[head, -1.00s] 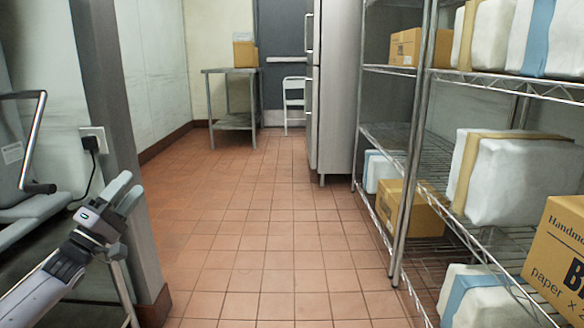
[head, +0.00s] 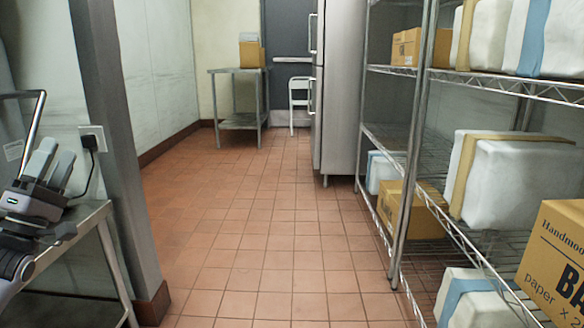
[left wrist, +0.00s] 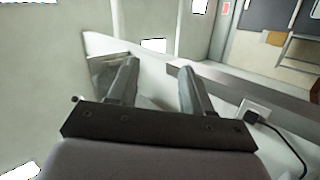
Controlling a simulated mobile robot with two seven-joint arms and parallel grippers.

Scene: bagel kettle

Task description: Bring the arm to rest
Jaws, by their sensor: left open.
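My left gripper (head: 50,168) is at the left edge of the head view, its two grey fingers pointing up and apart. It is open and empty, in front of the wall and above a metal table at lower left. In the left wrist view its two fingers (left wrist: 158,85) stand well apart with nothing between them. My right gripper does not show in either view.
A grey post (head: 118,160) stands just right of my left gripper. A metal table (head: 85,226) is below it. A wall socket with a plug (head: 92,140) is close by. A wire shelf (head: 404,200) with boxes lines the right. The tiled floor (head: 255,220) between is clear.

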